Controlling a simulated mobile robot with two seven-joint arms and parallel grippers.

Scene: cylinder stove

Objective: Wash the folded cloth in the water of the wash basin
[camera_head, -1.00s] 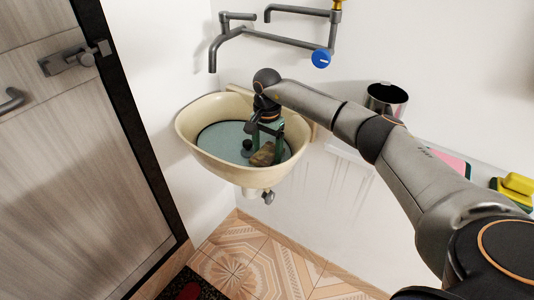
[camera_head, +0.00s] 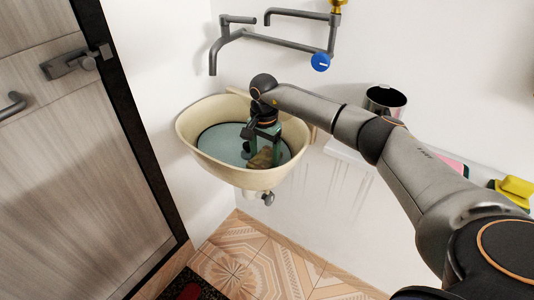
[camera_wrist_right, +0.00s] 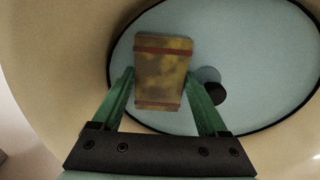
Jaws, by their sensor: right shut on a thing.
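The folded cloth (camera_head: 260,159) is a small brownish-yellow block inside the cream wash basin (camera_head: 215,170). In the right wrist view the cloth (camera_wrist_right: 163,70) shows dull yellow patches and reddish bands. The blue-grey water (camera_head: 222,141) has a dark rim and also fills much of the wrist view (camera_wrist_right: 255,50). My right gripper (camera_head: 265,149) points down into the basin. Its green fingers (camera_wrist_right: 160,80) are shut on the cloth, one at each side, at the water. I cannot tell how deep the cloth sits. My left gripper is not in view.
A dark round piece (camera_wrist_right: 214,93) sits in the basin beside the cloth. Grey taps with a blue knob (camera_head: 320,62) are on the wall above. A dark metal cup (camera_head: 386,100) and a yellow sponge-like thing (camera_head: 515,190) are on the right. A door (camera_head: 70,170) stands left.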

